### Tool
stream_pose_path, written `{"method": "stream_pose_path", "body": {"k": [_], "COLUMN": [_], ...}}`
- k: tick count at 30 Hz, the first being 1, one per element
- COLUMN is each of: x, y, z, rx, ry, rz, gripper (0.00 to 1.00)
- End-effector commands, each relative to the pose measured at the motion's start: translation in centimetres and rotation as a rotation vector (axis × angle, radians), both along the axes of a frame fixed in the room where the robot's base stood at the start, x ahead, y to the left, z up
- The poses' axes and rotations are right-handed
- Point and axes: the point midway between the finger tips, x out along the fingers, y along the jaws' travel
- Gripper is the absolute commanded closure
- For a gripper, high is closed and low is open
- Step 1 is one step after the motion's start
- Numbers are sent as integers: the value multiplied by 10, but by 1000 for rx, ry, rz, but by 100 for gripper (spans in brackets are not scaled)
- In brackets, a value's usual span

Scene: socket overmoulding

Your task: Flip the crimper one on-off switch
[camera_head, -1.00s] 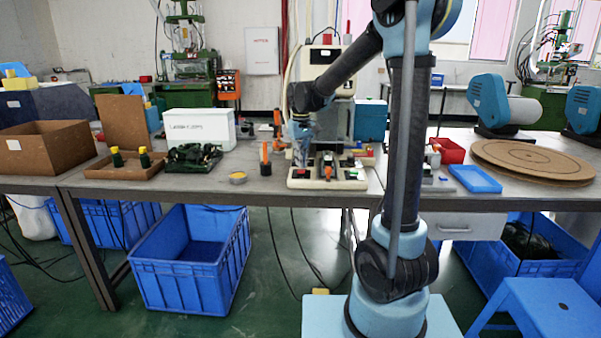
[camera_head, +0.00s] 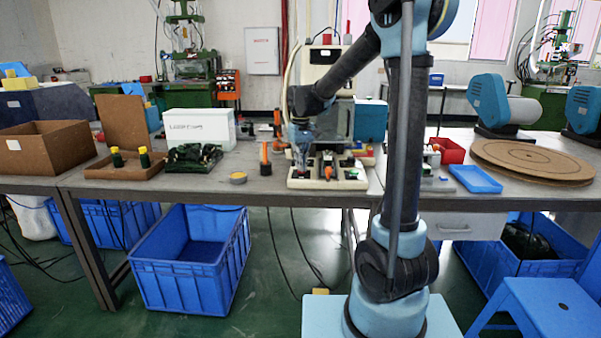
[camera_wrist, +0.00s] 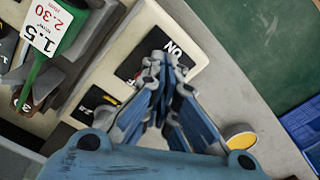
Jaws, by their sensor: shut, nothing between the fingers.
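The cream crimper (camera_head: 350,185) stands at the table's front edge in the head view. In the wrist view, a black plate marked "ON" (camera_wrist: 178,47) lies on its cream body. My gripper (camera_wrist: 165,62) is shut and empty, with its fingertips over this plate. The fingers hide part of the plate, and I cannot make out the switch itself or its position. I cannot tell whether the tips touch it. In the head view, my gripper (camera_head: 302,172) points down at the left part of the crimper's base.
A green-handled tag marked "1.5" and "2.30" (camera_wrist: 52,25) is at upper left in the wrist view. A round yellow tin (camera_head: 238,178) and an orange-topped tool (camera_head: 265,160) stand left of the crimper. A blue tray (camera_head: 475,179) lies to the right.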

Motion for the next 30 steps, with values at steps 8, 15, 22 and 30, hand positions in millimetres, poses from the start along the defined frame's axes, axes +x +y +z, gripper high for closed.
{"method": "stream_pose_path", "body": {"k": [8,15,22,30], "x": [0,0,0,0], "y": [0,0,0,0], "z": [-4,-6,-8,7], "rx": [0,0,0,0], "ry": [0,0,0,0], "rz": [0,0,0,0], "gripper": [100,100,100,100]}}
